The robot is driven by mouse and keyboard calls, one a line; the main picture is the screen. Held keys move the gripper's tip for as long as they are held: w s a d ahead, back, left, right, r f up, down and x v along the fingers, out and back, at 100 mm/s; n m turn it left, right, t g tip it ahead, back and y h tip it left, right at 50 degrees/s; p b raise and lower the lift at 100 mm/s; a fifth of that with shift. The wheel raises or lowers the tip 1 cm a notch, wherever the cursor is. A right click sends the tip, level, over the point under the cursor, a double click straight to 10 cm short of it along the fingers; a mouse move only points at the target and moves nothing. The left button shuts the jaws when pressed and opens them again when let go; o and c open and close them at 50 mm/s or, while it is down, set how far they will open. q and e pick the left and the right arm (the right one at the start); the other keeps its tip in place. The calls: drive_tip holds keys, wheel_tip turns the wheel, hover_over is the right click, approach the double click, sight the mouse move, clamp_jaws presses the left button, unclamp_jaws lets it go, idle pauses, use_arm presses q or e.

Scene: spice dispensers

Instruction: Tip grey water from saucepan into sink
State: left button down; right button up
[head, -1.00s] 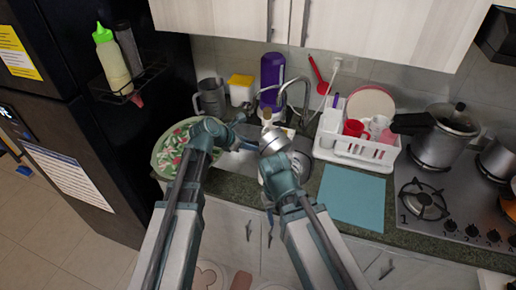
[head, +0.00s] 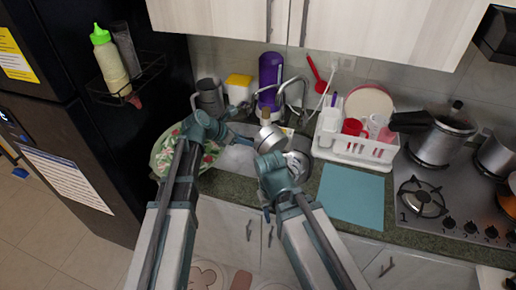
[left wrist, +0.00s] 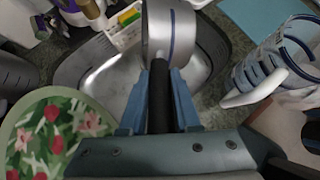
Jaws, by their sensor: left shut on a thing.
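A small steel saucepan (head: 270,139) is held above the steel sink (head: 238,160), just in front of the tap. My left gripper (head: 240,128) reaches in from the left and is shut on the saucepan's dark handle. In the left wrist view the handle (left wrist: 160,95) runs between the blue fingers (left wrist: 155,108), with the saucepan's side (left wrist: 172,35) beyond and the sink basin (left wrist: 95,75) underneath. The saucepan's inside and any grey water are hidden, and its tilt is unclear. My right arm stands close in front of the saucepan; its fingers are hidden behind its own wrist.
The tap (head: 295,88) arches behind the saucepan. A floral round item (head: 170,152) lies left. A dish rack (head: 355,150) and blue mat (head: 352,193) are right.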

use_arm(q)
drive_tip(key=shift+w+a+r, duration=0.15)
drive_tip(key=shift+w+a, duration=0.25)
drive_tip(key=shift+w, duration=0.15)
use_arm(e)
drive_tip(key=shift+w+a+r, duration=0.1)
drive_tip(key=shift+w+a, duration=0.05)
use_arm(q)
drive_tip(key=shift+w+a+r+n+g+h, duration=0.15)
drive_tip(key=shift+w+a+n+g+h, duration=0.35)
drive_tip(key=shift+w+a+g+h, duration=0.3)
use_arm(e)
drive_tip(key=shift+w+a, duration=0.25)
